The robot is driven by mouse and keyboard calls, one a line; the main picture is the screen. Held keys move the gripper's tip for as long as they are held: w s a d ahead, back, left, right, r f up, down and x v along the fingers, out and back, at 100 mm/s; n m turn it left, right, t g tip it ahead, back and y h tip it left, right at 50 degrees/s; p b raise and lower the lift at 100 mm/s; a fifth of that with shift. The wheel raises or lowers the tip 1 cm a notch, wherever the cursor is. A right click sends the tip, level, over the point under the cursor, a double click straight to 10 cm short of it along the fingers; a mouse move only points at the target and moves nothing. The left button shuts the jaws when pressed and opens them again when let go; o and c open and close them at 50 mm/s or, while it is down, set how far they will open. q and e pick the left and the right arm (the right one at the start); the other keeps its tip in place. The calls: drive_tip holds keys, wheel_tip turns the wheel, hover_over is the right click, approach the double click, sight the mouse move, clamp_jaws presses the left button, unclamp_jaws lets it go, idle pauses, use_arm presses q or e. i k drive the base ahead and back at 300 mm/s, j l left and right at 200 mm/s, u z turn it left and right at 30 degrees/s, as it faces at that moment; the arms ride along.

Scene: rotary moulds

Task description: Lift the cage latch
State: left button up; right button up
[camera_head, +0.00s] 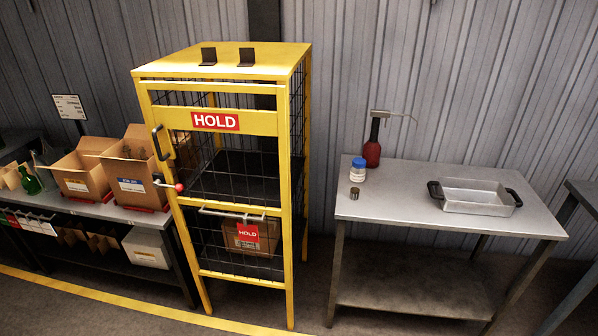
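A tall yellow cage (285,103) with black wire mesh stands left of the middle of the view. Its front carries a red HOLD sign (215,121). A pale horizontal bar handle (231,213) crosses the lower front. The door looks closed. Neither of my grippers shows in this view.
A bench with open cardboard boxes (83,172) stands close to the cage's left. A taped box (250,237) lies inside the lower cage.

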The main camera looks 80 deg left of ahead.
sight(178, 188)
drive_tip(key=u, duration=3.85)
drive_tip(key=i+l+u, duration=0.1)
drive_tip(key=i+u, duration=0.3)
drive_tip(key=i, duration=0.35)
